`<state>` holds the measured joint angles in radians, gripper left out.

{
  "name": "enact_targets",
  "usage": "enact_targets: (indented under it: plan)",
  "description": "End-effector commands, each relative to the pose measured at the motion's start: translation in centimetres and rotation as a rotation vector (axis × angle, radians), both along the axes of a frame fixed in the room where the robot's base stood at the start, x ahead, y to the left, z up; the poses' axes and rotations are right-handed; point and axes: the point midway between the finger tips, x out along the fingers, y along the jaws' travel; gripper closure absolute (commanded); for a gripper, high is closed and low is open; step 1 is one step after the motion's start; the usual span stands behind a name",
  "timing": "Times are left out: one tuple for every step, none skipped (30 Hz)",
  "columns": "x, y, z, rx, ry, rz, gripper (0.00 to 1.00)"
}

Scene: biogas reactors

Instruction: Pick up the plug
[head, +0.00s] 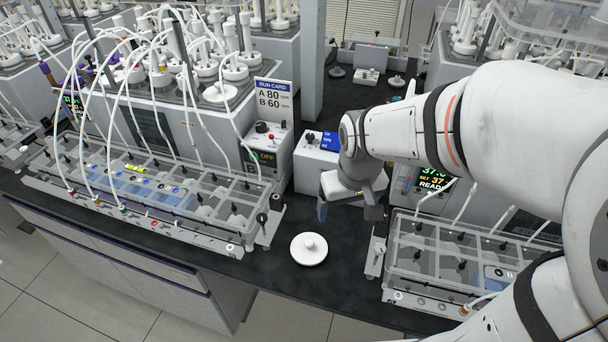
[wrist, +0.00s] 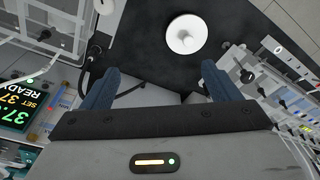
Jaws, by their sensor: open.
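A white round plug (head: 309,249) with a raised knob in its middle lies flat on the black bench top, near the front edge. It also shows at the top of the wrist view (wrist: 186,34), ahead of the fingertips and nearer the right finger. My gripper (head: 347,208) hangs above the bench, behind and to the right of the plug in the head view. In the wrist view my gripper (wrist: 160,74) has its two blue fingers wide apart with nothing between them. The plug is clear of both fingers and fully visible in the head view.
A clear-lidded bath (head: 150,190) with tubes stands left, another bath (head: 470,260) right. Behind are a control box with a blue label (head: 318,150), a RUN CARD sign (head: 273,98) and a grey post (head: 313,60). Bare black bench surrounds the plug.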

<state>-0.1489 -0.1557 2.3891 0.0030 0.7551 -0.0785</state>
Motion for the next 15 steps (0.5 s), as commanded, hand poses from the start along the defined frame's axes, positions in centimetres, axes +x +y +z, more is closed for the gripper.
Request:
enact_targets:
  plan:
    - [0.9, 1.1, -1.9, -0.006, 0.031, 0.033, 0.13]
    - [1.4, 1.6, -2.8, -0.009, 0.042, 0.05, 0.1]
    - [2.0, 2.4, -4.0, -0.013, 0.056, 0.073, 0.07]
    - [2.4, 2.9, -4.9, -0.016, 0.069, 0.089, 0.05]
    - [2.8, 3.5, -5.8, -0.019, 0.079, 0.105, 0.02]
    - [3.2, 4.1, -6.9, -0.022, 0.092, 0.125, 0.0]
    - [3.4, 4.6, -7.8, -0.025, 0.101, 0.139, 0.0]
    - [3.6, 5.1, -8.5, -0.028, 0.109, 0.152, 0.0]
    - [3.9, 5.6, -9.4, -0.031, 0.119, 0.166, 0.0]
    - [4.0, 5.9, -10.0, -0.033, 0.124, 0.176, 0.0]
    - [4.2, 6.2, -10.6, -0.034, 0.129, 0.185, 0.0]
    - [4.3, 6.6, -11.2, -0.037, 0.136, 0.195, 0.0]
    - [4.3, 6.7, -11.6, -0.038, 0.14, 0.201, 0.0]
    - [4.4, 6.9, -11.9, -0.039, 0.143, 0.205, 0.0]
    - [4.4, 7.1, -12.3, -0.04, 0.147, 0.211, 0.0]
